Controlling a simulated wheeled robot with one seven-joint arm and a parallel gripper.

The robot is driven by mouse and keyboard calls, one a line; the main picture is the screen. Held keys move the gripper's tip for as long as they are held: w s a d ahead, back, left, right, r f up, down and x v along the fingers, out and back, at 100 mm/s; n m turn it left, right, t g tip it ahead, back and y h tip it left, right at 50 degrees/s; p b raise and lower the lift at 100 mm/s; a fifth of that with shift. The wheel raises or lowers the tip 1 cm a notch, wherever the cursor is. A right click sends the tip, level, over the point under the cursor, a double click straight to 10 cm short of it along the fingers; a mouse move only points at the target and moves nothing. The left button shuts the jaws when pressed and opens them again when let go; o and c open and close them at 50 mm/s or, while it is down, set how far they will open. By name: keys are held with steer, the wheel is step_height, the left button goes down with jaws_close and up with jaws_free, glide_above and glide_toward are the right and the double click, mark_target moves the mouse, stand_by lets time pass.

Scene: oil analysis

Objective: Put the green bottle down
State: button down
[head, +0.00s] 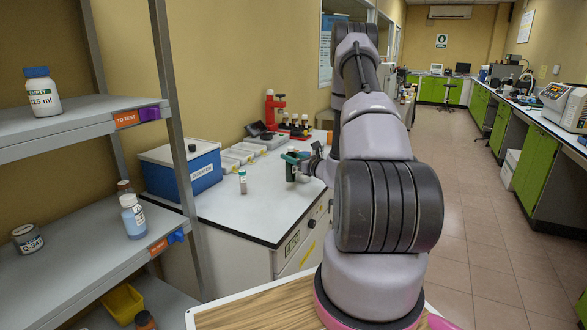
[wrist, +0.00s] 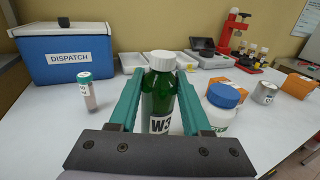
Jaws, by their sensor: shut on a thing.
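The green bottle (wrist: 160,95) has a white cap and a white label reading W3. It stands upright between the two teal fingers of my gripper (wrist: 161,82), which is shut on it. In the head view the bottle (head: 290,172) is at the white bench (head: 245,208), partly covered by my gripper (head: 297,162). Its base is hidden in the wrist view by the gripper body, and I cannot tell whether it touches the bench top.
A small vial with a green cap (wrist: 87,92) stands left of the bottle. A blue-capped white bottle (wrist: 222,105) is close on the right. Bench between vial and gripper is clear.

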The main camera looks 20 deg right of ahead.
mark_target(294, 169)
steer(key=shift+d+f, duration=0.1)
steer(key=shift+f, duration=2.2)
steer(key=shift+f, duration=0.15)
steer(key=shift+c, duration=1.8)
jaws_free()
